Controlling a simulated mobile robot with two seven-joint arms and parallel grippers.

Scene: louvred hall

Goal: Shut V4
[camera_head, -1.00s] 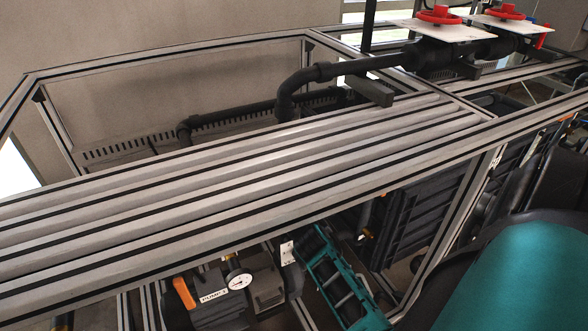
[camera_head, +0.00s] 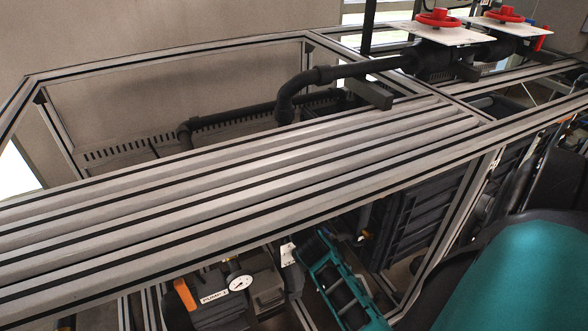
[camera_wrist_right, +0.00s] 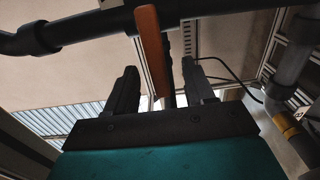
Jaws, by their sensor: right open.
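In the right wrist view my right gripper (camera_wrist_right: 160,72) is open, with its two dark fingers apart. An orange lever handle (camera_wrist_right: 153,48) runs lengthwise through the gap between them, with a gap on either side; I cannot tell how deep it lies. A dark pipe (camera_wrist_right: 85,28) crosses behind it. No V4 label is readable, so I cannot tell whether this lever belongs to V4. In the head view two red handwheels (camera_head: 438,18) (camera_head: 498,14) stand over white plates at the top right. My left gripper is not in view.
A slatted metal frame top (camera_head: 250,190) fills the middle of the head view. Below it are a pump labelled PUMP 1 (camera_head: 215,297), a gauge (camera_head: 240,283) and an orange part (camera_head: 185,295). In the wrist view a pipe with a yellow band (camera_wrist_right: 287,125) stands at right.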

